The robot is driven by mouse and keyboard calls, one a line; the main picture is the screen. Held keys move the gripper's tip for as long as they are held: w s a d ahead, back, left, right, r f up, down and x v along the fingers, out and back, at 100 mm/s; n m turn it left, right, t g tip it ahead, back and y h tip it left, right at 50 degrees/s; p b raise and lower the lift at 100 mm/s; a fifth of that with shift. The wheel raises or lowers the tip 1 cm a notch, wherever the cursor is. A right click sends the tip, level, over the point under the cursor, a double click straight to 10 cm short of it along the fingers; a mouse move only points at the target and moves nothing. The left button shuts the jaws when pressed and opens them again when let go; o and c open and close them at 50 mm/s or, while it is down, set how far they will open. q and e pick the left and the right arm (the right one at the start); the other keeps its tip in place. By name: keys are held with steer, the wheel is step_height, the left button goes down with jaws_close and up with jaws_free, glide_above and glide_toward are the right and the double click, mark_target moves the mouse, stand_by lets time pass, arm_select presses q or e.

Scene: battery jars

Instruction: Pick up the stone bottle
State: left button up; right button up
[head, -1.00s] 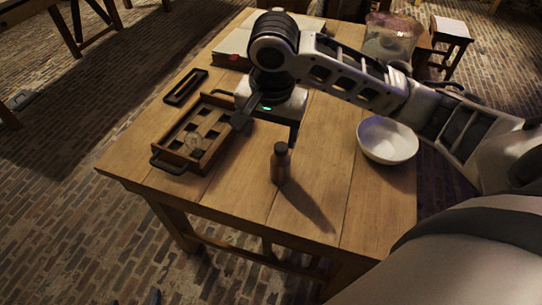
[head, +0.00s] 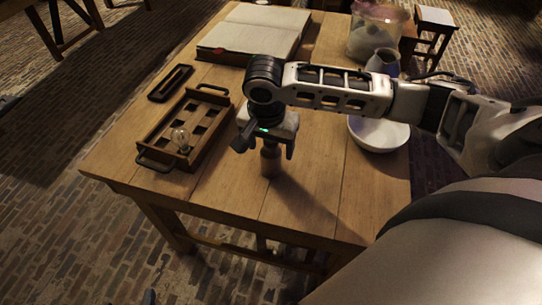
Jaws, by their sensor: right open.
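The stone bottle (head: 270,163), small and brown, stands upright on the wooden table near its front edge. My right gripper (head: 265,149) is over it, pointing down and open, with one finger to the left of the bottle and one to the right. The bottle's top is hidden under the gripper, and I cannot tell whether a finger touches it. My left gripper is not in view.
A wooden tray (head: 161,139) with square holes and a glass bulb (head: 181,141) lies left. A white bowl (head: 378,136) is right. Behind are a small dark tray (head: 170,83), an open book (head: 255,35), a jug (head: 383,62) and a glass jar (head: 375,32).

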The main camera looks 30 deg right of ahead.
steer(key=f, duration=0.3)
steer(key=shift+w+d+f, duration=0.25)
steer(key=c, duration=1.2)
steer(key=shift+r, duration=0.1)
